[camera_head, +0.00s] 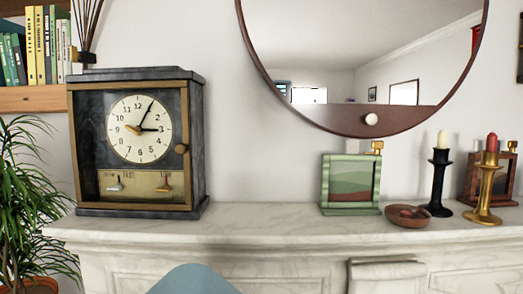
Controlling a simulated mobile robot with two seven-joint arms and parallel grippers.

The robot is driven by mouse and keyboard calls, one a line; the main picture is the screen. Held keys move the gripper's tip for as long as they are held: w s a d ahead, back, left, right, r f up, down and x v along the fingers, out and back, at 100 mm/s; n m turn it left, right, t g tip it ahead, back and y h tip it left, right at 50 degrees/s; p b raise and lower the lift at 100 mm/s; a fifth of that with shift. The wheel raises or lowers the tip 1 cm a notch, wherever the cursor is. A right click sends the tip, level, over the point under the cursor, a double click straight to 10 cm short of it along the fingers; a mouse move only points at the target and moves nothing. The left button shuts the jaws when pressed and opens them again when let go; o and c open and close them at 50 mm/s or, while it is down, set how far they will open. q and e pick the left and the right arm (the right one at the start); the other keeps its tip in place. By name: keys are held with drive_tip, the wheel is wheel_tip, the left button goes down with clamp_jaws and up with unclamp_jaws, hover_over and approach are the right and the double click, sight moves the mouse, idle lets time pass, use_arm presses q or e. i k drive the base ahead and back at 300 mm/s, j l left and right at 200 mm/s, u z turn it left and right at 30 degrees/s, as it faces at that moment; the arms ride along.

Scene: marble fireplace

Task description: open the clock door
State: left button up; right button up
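The clock (196,145) stands upright at the left end of the marble mantel. It has a dark case and a white round dial (140,145). Its front door (84,190) is a gold-brown frame and looks shut. A round brown knob (181,149) sits on the right side of the door frame. Two small levers show on a gold panel below the dial. Neither of my grippers is in view.
The marble mantel (270,225) is clear between the clock and a green picture frame (326,185). Further right are a brown bowl (422,221), a black candlestick (437,185) and a gold candlestick (485,192). A plant (25,190) stands left. A round mirror (355,118) hangs above.

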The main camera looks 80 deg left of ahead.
sight(184, 149)
drive_tip(key=u, duration=3.4)
drive_tip(key=i+l, duration=0.1)
drive_tip(key=l, duration=0.4)
